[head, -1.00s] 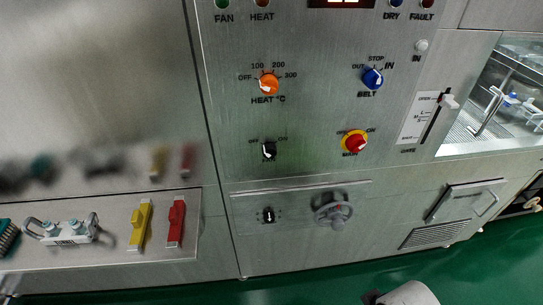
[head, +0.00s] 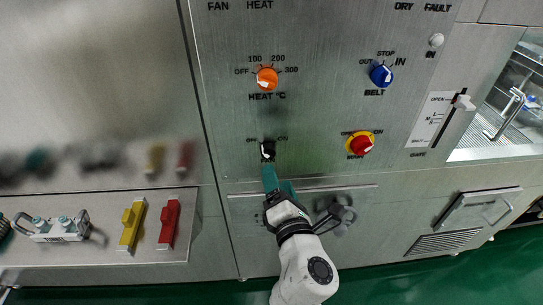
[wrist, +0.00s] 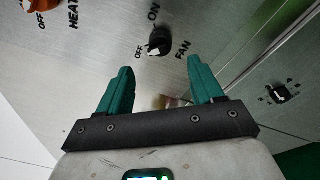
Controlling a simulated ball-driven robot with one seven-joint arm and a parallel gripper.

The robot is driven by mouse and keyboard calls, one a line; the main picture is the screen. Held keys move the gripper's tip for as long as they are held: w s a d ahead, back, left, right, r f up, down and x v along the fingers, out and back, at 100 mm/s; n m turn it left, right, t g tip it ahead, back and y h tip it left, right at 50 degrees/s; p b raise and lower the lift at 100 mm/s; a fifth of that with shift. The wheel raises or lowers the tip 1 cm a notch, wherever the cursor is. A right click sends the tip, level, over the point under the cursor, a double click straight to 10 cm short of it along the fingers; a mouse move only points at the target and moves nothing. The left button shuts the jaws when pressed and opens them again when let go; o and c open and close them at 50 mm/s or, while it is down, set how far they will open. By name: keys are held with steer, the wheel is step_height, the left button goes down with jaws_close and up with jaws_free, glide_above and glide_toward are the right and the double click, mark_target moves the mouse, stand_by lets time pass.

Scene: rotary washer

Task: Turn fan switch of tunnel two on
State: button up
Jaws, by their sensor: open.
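The fan switch (head: 267,151) is a small black rotary knob with a white pointer on the steel panel, below the orange heat knob. In the wrist view the knob (wrist: 160,41) sits between the OFF, ON and FAN labels, and its white mark faces the OFF side. My gripper (head: 276,179) is just below the knob in the head view, its teal fingers reaching up the panel. In the wrist view the gripper (wrist: 160,75) is open and empty, with the knob beyond and between the fingertips, apart from them.
The orange heat knob (head: 267,79), blue belt knob (head: 381,76) and red-yellow knob (head: 361,146) are on the same panel. A handwheel (head: 343,212) is right of my arm. Yellow (head: 131,225) and red (head: 169,224) handles stand at left.

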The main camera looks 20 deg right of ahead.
mark_target(271, 158)
steer(key=w, duration=0.2)
steer(key=w+d, duration=0.1)
steer(key=w, duration=0.5)
steer(key=shift+w+d+p, duration=0.15)
steer(key=shift+d+p, duration=0.2)
steer(key=shift+p, duration=0.05)
steer(key=shift+c, duration=0.2)
steer(key=shift+f, duration=0.1)
steer(key=c, duration=0.9)
steer(key=shift+c, duration=0.2)
